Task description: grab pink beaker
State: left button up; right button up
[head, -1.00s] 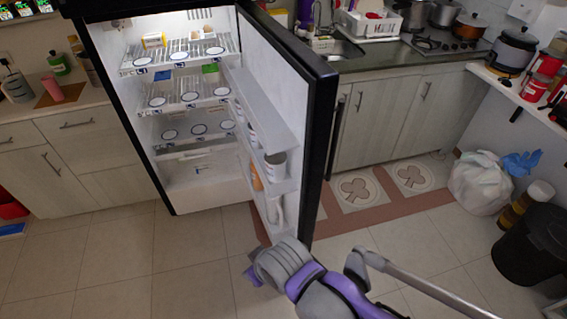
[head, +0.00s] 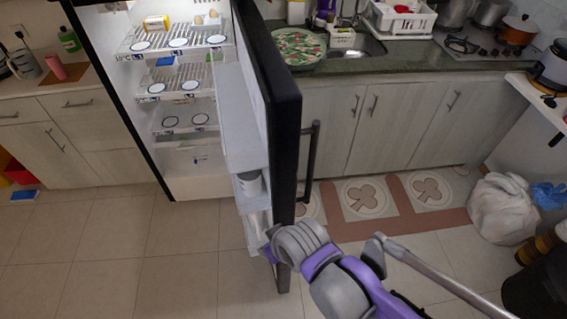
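A small pink cup that looks like the pink beaker (head: 55,68) stands on the counter at the far left, left of the fridge. It is small in the view, and nothing covers it. My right arm comes in from the lower right, and its gripper end (head: 268,243) is at the lower edge of the open fridge door (head: 280,120). The fingers are mostly hidden behind my wrist, so I cannot tell if they touch the door or are open. The gripper is far from the pink cup. My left gripper is not in view.
The open fridge door stands between my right arm and the left counter (head: 85,82). A green bottle (head: 69,40) and a grey mug (head: 25,64) are near the cup. The tiled floor (head: 110,250) at lower left is clear.

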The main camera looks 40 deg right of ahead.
aim_at(52, 59)
jog(key=l, duration=2.1)
jog(key=k+j, duration=0.1)
jog(key=j, duration=0.2)
jog(key=k+j, duration=0.1)
jog(key=j, duration=0.2)
jog(key=k+j, duration=0.1)
jog(key=j, duration=0.15)
jog(key=j+z, duration=0.1)
jog(key=j, duration=1)
jog(key=i+j, duration=0.1)
jog(key=j, duration=0.4)
jog(key=i+j, duration=0.15)
jog(key=j, duration=0.4)
jog(key=i+j+z, duration=0.1)
jog(key=i+j, duration=0.65)
jog(key=j, duration=0.2)
jog(key=l+z, duration=0.05)
